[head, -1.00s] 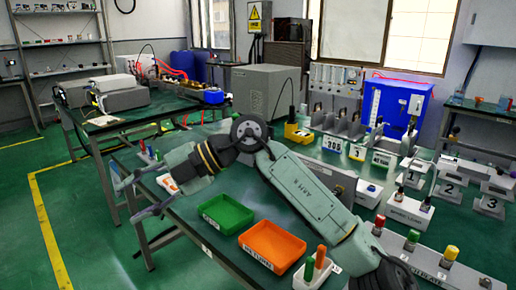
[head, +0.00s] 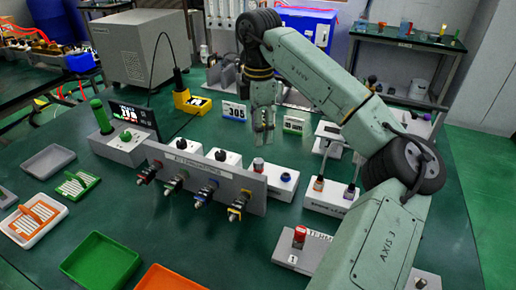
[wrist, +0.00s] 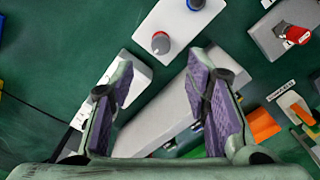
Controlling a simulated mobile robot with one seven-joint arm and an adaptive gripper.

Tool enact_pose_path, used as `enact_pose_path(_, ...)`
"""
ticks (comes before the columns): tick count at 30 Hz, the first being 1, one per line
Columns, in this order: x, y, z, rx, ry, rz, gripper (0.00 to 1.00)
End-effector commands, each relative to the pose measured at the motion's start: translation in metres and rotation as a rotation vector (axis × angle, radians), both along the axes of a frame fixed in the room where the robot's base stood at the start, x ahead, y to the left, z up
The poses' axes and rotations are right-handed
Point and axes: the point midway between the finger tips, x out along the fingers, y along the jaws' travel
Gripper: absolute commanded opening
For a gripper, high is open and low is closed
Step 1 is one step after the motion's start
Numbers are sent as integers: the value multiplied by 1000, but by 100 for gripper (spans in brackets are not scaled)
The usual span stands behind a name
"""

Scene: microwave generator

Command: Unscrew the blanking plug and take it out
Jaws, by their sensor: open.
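My gripper (head: 264,143) points down over the bench, with its two fingers apart and nothing between them. In the wrist view its purple finger pads (wrist: 160,75) are spread wide. Just ahead of the fingertips there is a white block (wrist: 183,27). It carries a grey-and-red knob-like plug (wrist: 160,42) and a blue-topped one (wrist: 195,3). In the head view the red-topped plug (head: 258,165) is below the gripper, and the blue-topped one (head: 286,178) is to its right. The gripper touches neither. No readable label shows which piece is the blanking plug.
A grey panel (head: 215,187) with several coloured connectors stands close by on the left. A block with a red knob (head: 299,240) lies in front. Green (head: 85,262) and orange (head: 170,280) trays lie at the front left. A yellow device (head: 190,103) stands behind.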

Motion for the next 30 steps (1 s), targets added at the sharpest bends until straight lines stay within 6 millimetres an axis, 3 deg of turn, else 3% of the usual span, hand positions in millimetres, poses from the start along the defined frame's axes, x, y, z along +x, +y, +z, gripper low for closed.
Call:
enact_pose_path(9, -1, 1, -58, 5, 5, 5, 43)
enact_pose_path(15, -1, 1, -86, 6, 2, 5, 43)
enact_pose_path(28, 0, 2, -98, 4, 0, 6, 43)
enact_pose_path(30, 0, 2, -98, 4, 0, 6, 39)
